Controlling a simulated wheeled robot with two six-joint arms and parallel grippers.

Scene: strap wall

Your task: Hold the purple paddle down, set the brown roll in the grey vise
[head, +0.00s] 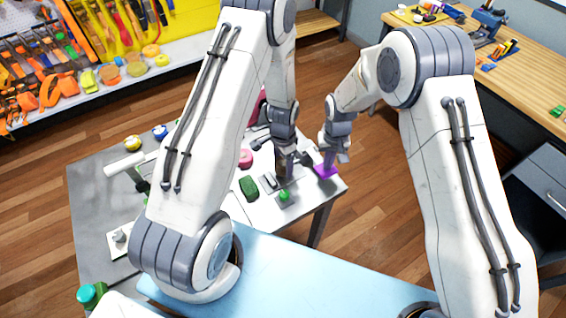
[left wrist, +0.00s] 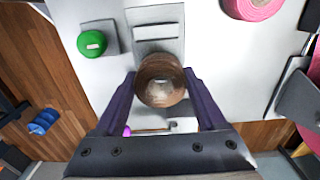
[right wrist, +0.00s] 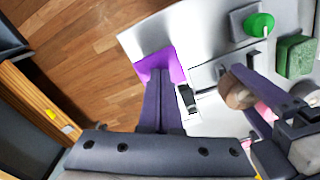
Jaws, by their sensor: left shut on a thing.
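The brown roll (left wrist: 160,80) is held upright between the fingers of my left gripper (head: 284,172), which is shut on it. In the left wrist view, a grey fixture with a pale slot (left wrist: 156,30), which looks like the grey vise, is just beyond the roll and partly hidden by it. I cannot tell whether the roll touches it. The purple paddle (head: 325,171) is at the table's right corner. My right gripper (right wrist: 160,78) has its fingers together, tips at the paddle (right wrist: 172,60), seemingly touching it. The roll also shows in the right wrist view (right wrist: 237,92).
A green knob (left wrist: 92,43) on a grey base and a green block (head: 249,188) stand close to the fixture. A pink roll (head: 245,158) lies further left. My two grippers are close together. Floor lies beyond the table's right edge.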

